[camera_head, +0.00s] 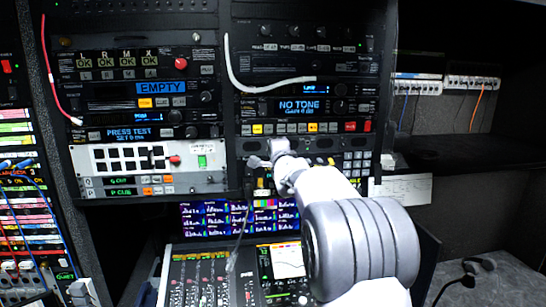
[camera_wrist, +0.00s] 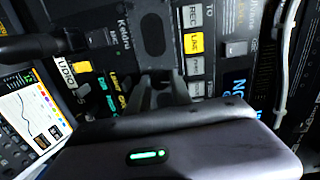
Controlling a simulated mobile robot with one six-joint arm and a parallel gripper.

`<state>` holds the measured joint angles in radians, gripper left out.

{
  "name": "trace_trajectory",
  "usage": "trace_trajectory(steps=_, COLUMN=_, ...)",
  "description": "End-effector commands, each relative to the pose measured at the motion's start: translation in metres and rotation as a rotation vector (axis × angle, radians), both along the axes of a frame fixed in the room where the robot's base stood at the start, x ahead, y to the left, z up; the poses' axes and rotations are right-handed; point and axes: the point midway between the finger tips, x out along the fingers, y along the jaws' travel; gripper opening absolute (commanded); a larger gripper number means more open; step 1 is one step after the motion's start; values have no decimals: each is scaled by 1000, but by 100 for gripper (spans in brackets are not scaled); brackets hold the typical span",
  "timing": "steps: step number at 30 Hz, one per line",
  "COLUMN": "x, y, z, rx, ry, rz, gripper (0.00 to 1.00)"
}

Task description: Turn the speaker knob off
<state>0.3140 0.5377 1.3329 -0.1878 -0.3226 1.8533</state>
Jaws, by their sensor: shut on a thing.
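My gripper (camera_head: 258,160) reaches up to the lower part of the right rack column, against the panel below the NO TONE unit (camera_head: 300,107). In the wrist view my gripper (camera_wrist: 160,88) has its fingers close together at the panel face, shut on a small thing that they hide. It appears to be the speaker knob, but its shape and setting cannot be seen. My arm covers part of the rack below and to the right.
Below the rack are a multi-picture screen (camera_head: 215,218) and a mixing console (camera_head: 200,275). A white cable (camera_head: 262,84) loops over the upper rack, and a red cable (camera_head: 48,70) hangs at left. A headset (camera_head: 468,275) lies on the right-hand desk, which has free room.

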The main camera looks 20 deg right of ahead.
Motion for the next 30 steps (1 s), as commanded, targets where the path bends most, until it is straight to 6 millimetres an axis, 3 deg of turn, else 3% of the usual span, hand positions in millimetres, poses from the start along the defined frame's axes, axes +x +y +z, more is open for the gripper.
trace_trajectory(steps=30, x=0, y=1, z=-2, rx=-923, ry=260, rz=-2, gripper=0)
